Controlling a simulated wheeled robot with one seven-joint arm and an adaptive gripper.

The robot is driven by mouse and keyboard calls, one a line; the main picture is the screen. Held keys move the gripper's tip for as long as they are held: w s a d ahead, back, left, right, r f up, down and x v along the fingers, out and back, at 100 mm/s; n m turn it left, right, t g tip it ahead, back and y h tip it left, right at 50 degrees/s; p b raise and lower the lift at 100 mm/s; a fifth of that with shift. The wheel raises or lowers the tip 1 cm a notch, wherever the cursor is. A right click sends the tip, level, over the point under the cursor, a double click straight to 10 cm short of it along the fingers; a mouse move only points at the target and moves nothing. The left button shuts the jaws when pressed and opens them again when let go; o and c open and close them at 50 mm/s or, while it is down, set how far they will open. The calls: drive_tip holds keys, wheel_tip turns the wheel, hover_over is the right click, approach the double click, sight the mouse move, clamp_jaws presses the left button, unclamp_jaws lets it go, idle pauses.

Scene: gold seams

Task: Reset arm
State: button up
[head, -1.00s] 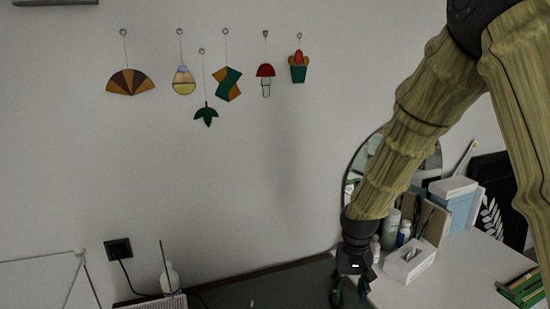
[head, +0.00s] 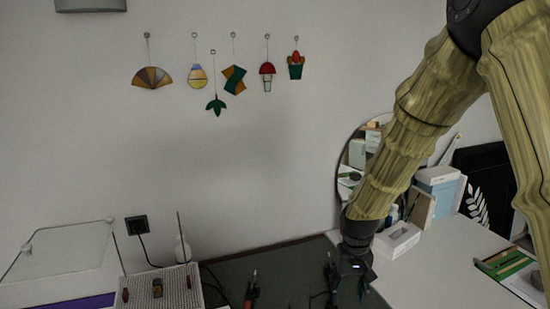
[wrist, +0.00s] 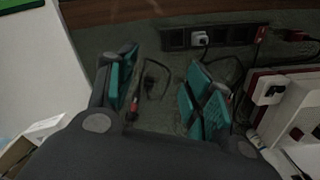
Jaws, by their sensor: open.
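My gripper (head: 347,284) hangs at the end of my arm at the lower right of the head view, above the dark mat. In the wrist view my gripper (wrist: 160,95) shows its teal-padded fingers spread apart with nothing between the pads. Beyond the fingers lie the dark mat and a cable with a red part (wrist: 133,108), lower than the gripper.
A white tissue box (head: 397,240) and a round mirror (head: 357,160) stand beside my arm. A red-handled tool (head: 252,290) lies on the dark mat (head: 285,265). A pale gridded board (head: 185,285) is at left. Glass ornaments hang on the wall, including a brown fan (head: 152,78).

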drive_tip(key=s+f, duration=0.6)
drive_tip(key=f, duration=0.4)
drive_tip(key=s+f, duration=0.6)
drive_tip(key=f, duration=0.4)
drive_tip(key=s+d+f, duration=0.2)
drive_tip(key=s+f, duration=0.4)
drive_tip(key=s, duration=0.6)
drive_tip(key=s+d+f, duration=0.2)
drive_tip(key=s+f, duration=0.5)
drive_tip(key=s, duration=0.5)
wheel_tip(320, 180, down, 10)
drive_tip(key=b, duration=1)
drive_tip(key=shift+w+a, duration=0.15)
drive_tip(key=shift+a, duration=0.1)
